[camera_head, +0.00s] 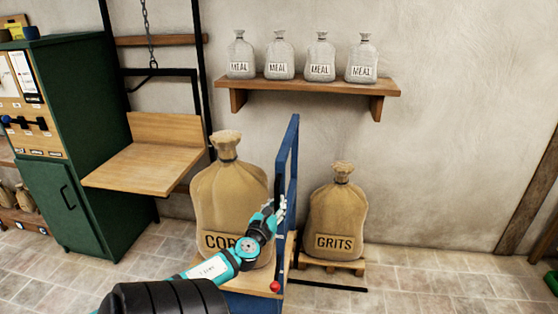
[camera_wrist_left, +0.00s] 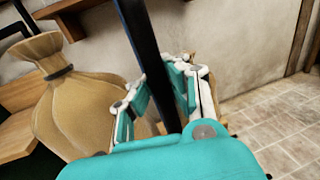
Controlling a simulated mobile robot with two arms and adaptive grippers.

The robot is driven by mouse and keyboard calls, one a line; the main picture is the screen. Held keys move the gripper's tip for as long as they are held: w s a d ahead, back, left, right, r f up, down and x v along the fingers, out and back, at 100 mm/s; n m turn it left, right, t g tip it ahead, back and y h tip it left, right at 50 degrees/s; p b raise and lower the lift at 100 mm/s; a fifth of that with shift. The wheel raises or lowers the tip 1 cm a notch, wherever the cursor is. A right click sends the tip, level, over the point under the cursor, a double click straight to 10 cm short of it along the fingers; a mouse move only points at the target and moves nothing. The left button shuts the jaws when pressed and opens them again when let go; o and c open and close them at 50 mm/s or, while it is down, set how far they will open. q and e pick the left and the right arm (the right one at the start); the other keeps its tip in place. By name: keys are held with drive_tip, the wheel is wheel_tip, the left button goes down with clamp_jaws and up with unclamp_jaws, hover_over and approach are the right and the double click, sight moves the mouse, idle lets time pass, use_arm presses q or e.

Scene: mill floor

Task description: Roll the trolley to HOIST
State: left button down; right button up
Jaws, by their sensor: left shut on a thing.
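The trolley is a wooden deck with a blue upright frame (camera_head: 290,170) in the middle of the head view. A large tied sack (camera_head: 228,195) stands on its deck, its label partly covered by my arm. My left gripper (camera_head: 278,210) is shut on the blue frame; the left wrist view shows its fingers on both sides of the dark bar (camera_wrist_left: 150,70). The hoist (camera_head: 145,150), a wooden platform hanging in a black frame with a chain, is at the left beyond the sack. No HOIST sign is readable. My right gripper is not in view.
A green cabinet (camera_head: 85,140) stands left of the hoist. A GRITS sack (camera_head: 338,215) stands on a low pallet close to the trolley's right. A wall shelf (camera_head: 315,86) holds several MEAL bags. Tiled floor (camera_head: 440,275) is clear at the right.

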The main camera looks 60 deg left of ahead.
use_arm(q)
drive_tip(key=c, duration=1.8)
unclamp_jaws()
drive_tip(key=shift+s+f, duration=0.25)
drive_tip(key=shift+f, duration=0.2)
drive_tip(key=o, duration=0.5)
drive_tip(key=shift+s+r, duration=0.25)
drive_tip(key=shift+r, duration=0.05)
drive_tip(key=shift+o, duration=0.3)
drive_tip(key=shift+w, duration=0.1)
drive_tip(key=shift+w, duration=0.1)
drive_tip(key=v, duration=1.2)
